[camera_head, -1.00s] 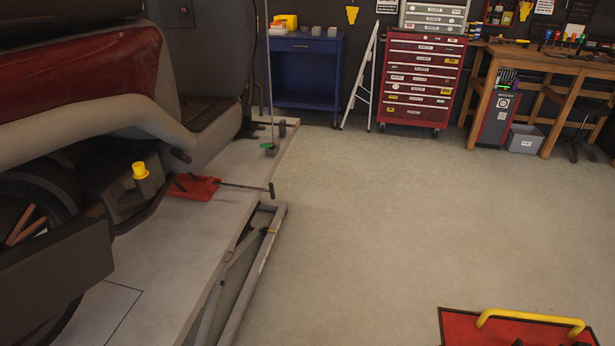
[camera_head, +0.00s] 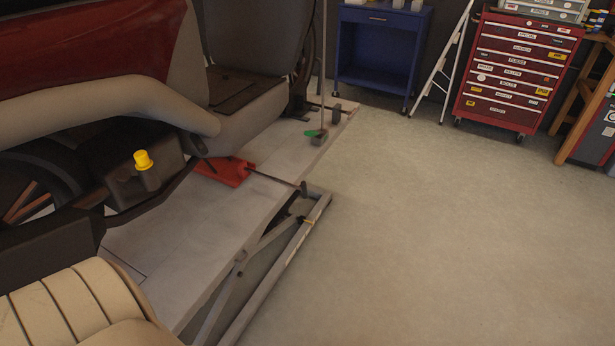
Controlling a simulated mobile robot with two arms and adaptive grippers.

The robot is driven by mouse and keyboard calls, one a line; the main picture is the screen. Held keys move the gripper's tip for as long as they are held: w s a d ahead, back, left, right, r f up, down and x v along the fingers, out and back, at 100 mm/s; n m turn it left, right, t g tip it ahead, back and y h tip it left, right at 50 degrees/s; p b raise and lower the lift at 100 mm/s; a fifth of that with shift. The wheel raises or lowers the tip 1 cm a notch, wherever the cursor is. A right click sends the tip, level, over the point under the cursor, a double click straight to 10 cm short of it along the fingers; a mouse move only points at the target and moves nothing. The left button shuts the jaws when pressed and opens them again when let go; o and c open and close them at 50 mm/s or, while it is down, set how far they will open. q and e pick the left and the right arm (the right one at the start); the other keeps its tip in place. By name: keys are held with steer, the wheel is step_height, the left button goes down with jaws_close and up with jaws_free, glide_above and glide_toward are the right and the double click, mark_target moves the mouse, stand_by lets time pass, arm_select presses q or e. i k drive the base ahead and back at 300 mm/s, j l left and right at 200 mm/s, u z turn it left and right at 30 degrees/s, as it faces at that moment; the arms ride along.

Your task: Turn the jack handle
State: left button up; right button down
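Part of the jack is hidden behind the motorcycle's lower parts. Neither of my grippers shows in the view, and nothing touches the handle.
Lift legs (camera_head: 275,265) slope beside the platform. A beige padded seat (camera_head: 70,310) fills the lower left. A blue cart (camera_head: 380,50), a stepladder (camera_head: 442,60) and a red tool chest (camera_head: 515,70) stand at the back. The floor (camera_head: 440,220) to the right is clear.

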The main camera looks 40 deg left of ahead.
mark_target(304, 187)
steer(key=i, duration=1.3)
steer(key=i+u, duration=0.4)
steer(key=i+l+u, duration=0.15)
steer(key=u, duration=0.25)
steer(key=i+l+u, duration=0.25)
steer(key=u, duration=0.15)
steer(key=i, duration=0.1)
